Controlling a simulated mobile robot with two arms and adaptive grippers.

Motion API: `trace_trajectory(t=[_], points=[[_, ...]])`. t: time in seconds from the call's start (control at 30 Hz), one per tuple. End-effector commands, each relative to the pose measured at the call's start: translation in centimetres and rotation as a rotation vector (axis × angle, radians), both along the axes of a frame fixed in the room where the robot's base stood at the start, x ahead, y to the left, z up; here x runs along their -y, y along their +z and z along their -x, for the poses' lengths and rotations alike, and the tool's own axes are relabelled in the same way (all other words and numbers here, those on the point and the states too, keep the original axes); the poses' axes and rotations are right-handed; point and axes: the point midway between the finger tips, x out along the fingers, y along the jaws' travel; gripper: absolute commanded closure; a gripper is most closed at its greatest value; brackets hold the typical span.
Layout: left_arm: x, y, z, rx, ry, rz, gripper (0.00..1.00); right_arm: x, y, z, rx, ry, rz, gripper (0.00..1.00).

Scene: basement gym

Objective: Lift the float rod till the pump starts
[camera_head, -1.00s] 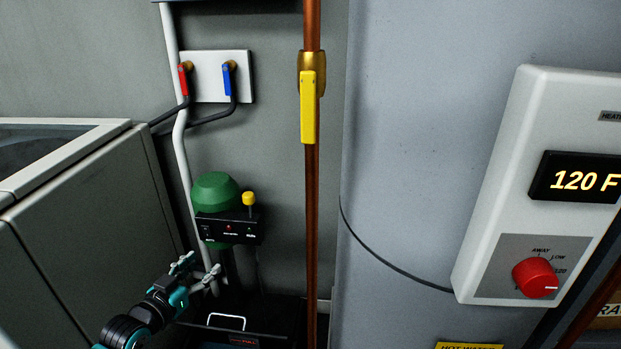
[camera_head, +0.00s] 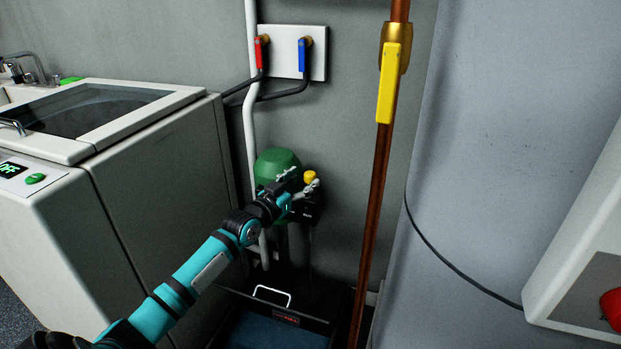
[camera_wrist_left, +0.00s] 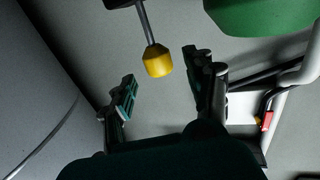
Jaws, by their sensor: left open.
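The float rod's yellow knob (camera_head: 310,177) shows at the black box of the green-domed pump (camera_head: 276,164). In the left wrist view the yellow knob (camera_wrist_left: 158,62) sits on a thin grey rod (camera_wrist_left: 147,24). My left gripper (camera_head: 299,181) is open at the pump, its fingers in front of the box and close to the knob. In the left wrist view the knob appears between the two spread fingertips of my left gripper (camera_wrist_left: 160,72). I cannot tell whether it is fully between them in depth. The fingers hide much of the box. My right gripper is not in view.
A copper pipe (camera_head: 379,200) with a yellow lever (camera_head: 388,85) stands to the right. A white drain pipe (camera_head: 249,110) runs behind the pump. A washing machine (camera_head: 150,190) stands left.

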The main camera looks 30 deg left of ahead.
Motion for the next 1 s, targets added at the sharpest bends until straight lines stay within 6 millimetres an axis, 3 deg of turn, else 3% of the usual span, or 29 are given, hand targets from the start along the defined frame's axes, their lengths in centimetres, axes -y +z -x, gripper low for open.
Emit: trace_trajectory(t=[0.1,0.3,0.67,1.0], points=[[0.0,-0.1,-2.0,0.002,0.001,-0.001,0.45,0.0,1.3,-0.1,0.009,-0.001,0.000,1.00],[0.1,-0.1,-3.8,0.000,0.001,-0.001,0.45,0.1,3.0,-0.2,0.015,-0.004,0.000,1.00],[0.1,0.0,-4.1,0.000,0.000,-0.002,0.47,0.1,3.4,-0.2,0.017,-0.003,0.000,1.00],[0.1,0.0,-4.1,0.000,0.000,-0.001,0.91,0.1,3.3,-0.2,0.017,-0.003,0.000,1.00]])
